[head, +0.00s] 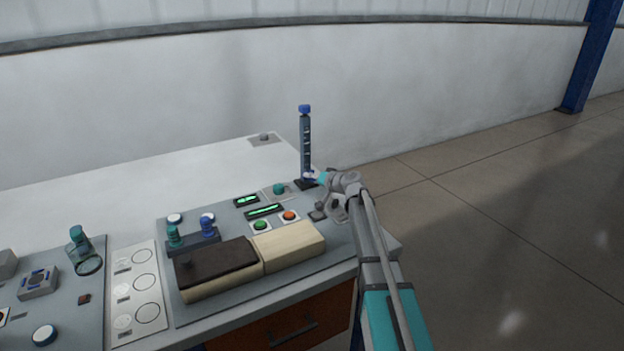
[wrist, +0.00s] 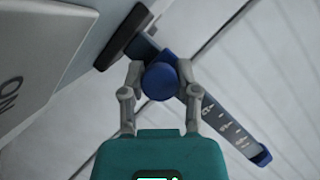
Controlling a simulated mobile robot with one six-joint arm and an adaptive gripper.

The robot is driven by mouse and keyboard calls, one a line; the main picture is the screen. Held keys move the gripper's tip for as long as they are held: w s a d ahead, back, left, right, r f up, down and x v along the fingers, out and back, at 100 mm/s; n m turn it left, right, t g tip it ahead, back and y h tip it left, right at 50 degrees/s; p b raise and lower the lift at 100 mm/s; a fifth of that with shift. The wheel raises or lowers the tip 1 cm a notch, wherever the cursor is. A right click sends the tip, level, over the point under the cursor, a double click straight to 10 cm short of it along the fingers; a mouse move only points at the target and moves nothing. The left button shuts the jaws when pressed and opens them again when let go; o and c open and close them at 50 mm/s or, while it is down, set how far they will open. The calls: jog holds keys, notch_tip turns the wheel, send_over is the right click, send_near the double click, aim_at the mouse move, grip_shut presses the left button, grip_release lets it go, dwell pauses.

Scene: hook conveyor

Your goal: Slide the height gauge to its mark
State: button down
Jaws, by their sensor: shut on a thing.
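The height gauge (head: 305,145) is an upright dark blue-grey post with pale marks and a blue cap, standing at the back right of the bench. In the wrist view the post (wrist: 230,122) runs diagonally from its dark base to its blue tip. My gripper (head: 318,178) is low on the post, near its base. In the wrist view my gripper (wrist: 160,80) is shut on the round blue knob (wrist: 160,80) of the gauge's slider, one finger on each side. The slider behind the knob is mostly hidden. I cannot make out which mark is the target.
A grey panel (head: 190,301) left of the gauge carries a green button (head: 262,225), an orange button (head: 289,216), lit green displays (head: 264,211) and a long dark and cream block (head: 288,245). Space above the gauge is clear. A wall (head: 200,95) stands behind the bench.

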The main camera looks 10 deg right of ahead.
aim_at(305, 167)
jog(key=shift+r+p, duration=1.95)
jog(key=shift+r, duration=0.1)
jog(key=shift+a, duration=0.1)
jog(key=shift+c, duration=1.7)
grip_release()
jog(key=shift+w+f, duration=0.1)
jog(key=shift+f, duration=0.1)
